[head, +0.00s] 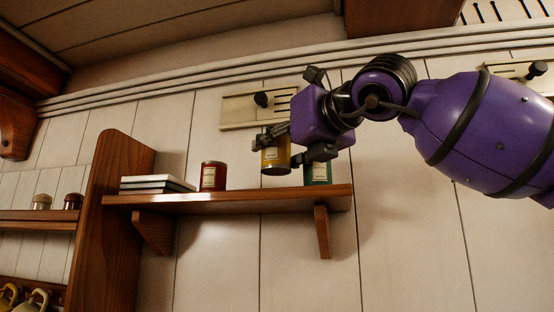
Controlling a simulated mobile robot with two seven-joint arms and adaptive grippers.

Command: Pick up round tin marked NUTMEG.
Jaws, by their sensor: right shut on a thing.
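My right gripper (287,147) reaches in from the right and is shut on a yellow round tin (275,158) with a pale label. The tin hangs a little above the wooden shelf (240,202), close to upright, and the fingers cover part of it. A red round tin (213,176) with a pale label stands on the shelf to the left. A green tin (318,171) stands at the right, partly hidden behind my gripper. The writing on the labels is too small to read, so I cannot tell which is marked NUTMEG. My left gripper is out of view.
A stack of flat books (157,184) lies at the shelf's left end, beside an upright wooden panel (118,205). Jars (42,202) stand on a shelf further left. A pale wall fitting with a dark knob (240,108) is behind my gripper.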

